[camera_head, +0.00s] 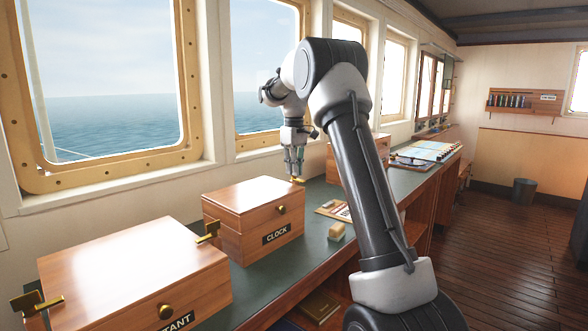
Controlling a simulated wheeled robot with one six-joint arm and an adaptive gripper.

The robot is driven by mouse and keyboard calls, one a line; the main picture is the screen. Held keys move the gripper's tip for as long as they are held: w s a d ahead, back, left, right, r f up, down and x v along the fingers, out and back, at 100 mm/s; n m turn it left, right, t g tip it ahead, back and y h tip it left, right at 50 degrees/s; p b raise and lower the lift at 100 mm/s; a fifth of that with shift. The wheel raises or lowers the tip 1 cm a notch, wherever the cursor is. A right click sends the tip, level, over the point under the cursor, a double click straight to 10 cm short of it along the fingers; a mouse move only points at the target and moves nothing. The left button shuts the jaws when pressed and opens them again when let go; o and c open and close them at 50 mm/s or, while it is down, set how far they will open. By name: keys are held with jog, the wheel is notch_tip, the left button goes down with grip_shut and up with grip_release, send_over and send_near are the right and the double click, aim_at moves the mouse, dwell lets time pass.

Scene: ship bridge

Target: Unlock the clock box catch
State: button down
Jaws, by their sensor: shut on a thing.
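The clock box (240,196) is a wooden box with its lid down. It has a dark CLOCK label (277,233) and a round brass knob (281,209) on its front. A small brass catch (298,180) shows at its right end. My gripper (294,174) points down at this catch and is shut on it. The fingertips are small in view and partly overlap the catch, so its exact position is hard to tell.
A larger wooden box (130,266) stands at the front left, its label partly cut off. A brass catch (208,232) sits between the two boxes. Windows line the left wall.

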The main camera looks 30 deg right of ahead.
dwell(0.3)
jog(key=c, duration=1.7)
grip_release()
jog(key=shift+o, duration=0.2)
jog(key=shift+r, duration=0.1)
notch_tip(320, 180, up, 12)
